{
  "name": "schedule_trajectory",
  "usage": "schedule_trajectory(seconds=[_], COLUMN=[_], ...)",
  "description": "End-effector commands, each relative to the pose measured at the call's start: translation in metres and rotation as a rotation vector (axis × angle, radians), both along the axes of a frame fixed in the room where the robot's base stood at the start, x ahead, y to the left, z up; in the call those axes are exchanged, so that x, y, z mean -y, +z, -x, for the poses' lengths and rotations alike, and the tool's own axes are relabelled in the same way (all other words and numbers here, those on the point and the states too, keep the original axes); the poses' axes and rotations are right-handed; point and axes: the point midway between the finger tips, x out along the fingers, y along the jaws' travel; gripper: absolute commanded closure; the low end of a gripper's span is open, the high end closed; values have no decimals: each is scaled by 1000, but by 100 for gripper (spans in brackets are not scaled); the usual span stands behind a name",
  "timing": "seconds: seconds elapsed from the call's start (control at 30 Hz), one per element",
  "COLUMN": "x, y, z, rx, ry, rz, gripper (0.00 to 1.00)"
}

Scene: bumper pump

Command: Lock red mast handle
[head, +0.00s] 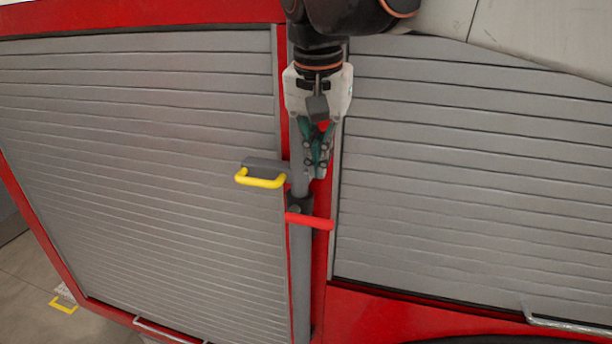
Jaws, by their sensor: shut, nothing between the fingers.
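The red mast handle (310,221) is a short red bar on the grey vertical mast (301,275), between two shutters. It sticks out to both sides of the mast, tilted slightly down to the right. My gripper (318,174) is above the red handle, in front of the upper mast, pointing down. Its green-lined fingers are closed together with nothing between them. It is apart from the red handle. The gripper hides part of the upper mast.
A yellow handle (261,182) on a grey block sticks out just left of the mast, close to my gripper. A grey roller shutter (140,170) fills the left and another shutter (470,180) the right, both in red frames. Open floor (25,275) shows at lower left.

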Motion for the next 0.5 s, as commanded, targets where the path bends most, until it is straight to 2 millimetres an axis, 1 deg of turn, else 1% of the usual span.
schedule_trajectory(seconds=[0.1, 0.3, 0.5], x=[1, 3, 5], y=[-22, -58, -87], z=[-4, -12, -17], rx=[0, 0, 0], ry=[0, -1, -1], rz=[0, 0, 0], gripper=[100, 100, 100])
